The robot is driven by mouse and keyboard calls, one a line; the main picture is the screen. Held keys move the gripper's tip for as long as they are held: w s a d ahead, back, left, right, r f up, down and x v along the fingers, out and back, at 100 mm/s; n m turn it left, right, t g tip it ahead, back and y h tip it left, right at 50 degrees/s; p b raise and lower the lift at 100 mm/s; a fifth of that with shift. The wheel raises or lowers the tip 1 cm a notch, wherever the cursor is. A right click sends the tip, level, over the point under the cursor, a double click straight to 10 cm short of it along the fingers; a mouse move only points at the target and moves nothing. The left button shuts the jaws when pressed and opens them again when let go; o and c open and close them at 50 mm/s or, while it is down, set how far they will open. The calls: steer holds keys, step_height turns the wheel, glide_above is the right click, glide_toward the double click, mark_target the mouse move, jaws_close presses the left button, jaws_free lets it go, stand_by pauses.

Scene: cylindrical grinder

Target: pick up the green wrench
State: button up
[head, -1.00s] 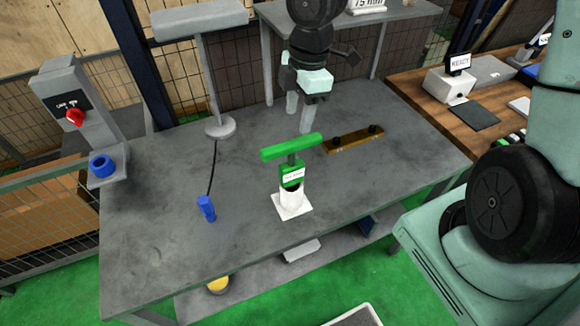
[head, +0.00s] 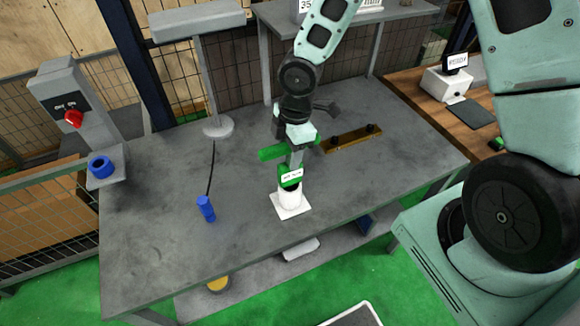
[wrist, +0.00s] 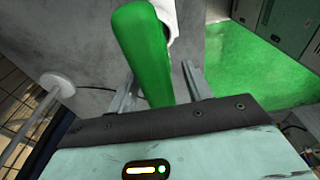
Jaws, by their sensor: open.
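The green wrench (head: 268,154) stands upright in a white holder (head: 291,207) on the grey table, its crossbar on top and a labelled green body below. My gripper (head: 297,157) is at the crossbar and covers its middle in the head view. In the wrist view, the green bar of the wrench (wrist: 145,45) runs between the two spread fingers of my open gripper (wrist: 160,88). The right finger is close to the bar; contact cannot be told. Part of the white holder (wrist: 179,14) shows at the top of the wrist view.
A brown bar with black knobs (head: 352,138) lies right of the wrench. A blue cylinder (head: 206,208) with a black cord lies to the left. The table front is clear.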

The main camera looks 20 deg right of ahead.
steer(key=shift+c, duration=0.3)
jaws_close()
